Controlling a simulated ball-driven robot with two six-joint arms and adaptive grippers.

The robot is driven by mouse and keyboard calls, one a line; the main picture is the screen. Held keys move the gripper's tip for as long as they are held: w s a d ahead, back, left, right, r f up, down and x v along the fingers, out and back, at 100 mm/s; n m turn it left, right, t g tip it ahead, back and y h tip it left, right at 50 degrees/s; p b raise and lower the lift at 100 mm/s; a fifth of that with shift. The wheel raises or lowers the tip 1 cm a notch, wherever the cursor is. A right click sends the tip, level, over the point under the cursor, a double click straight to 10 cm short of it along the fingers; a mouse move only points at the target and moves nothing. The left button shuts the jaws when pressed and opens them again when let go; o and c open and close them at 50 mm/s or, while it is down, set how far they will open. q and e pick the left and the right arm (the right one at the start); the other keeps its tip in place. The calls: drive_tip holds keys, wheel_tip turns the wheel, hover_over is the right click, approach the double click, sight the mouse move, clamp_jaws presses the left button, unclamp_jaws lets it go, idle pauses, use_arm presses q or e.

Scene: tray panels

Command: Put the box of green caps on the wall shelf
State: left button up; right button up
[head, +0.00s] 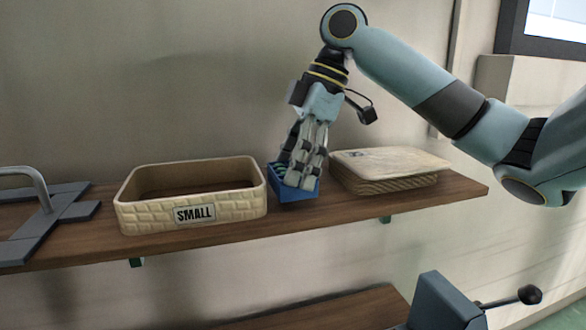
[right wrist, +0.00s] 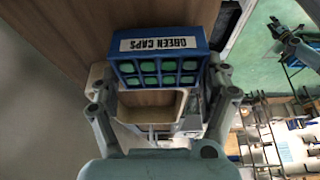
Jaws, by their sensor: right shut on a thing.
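My right gripper (head: 303,176) points down and is shut on the box, with a finger at each side in the right wrist view (right wrist: 158,82). The box is at shelf level; I cannot tell whether its base touches the board.
A basket labelled SMALL (head: 145,215) stands close left of the box. A grey frame with a curved handle (head: 45,225) is at the far left. A lower wooden board (head: 330,312) and a grey device with a lever (head: 445,305) are below.

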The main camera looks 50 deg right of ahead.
wheel_tip(320, 180, down, 2)
drive_tip(key=shift+f, duration=0.1)
drive_tip(key=o, duration=1.2)
drive_tip(key=b+v, duration=0.1)
drive_tip(key=v, duration=1.1)
drive_tip(key=shift+s, duration=0.1)
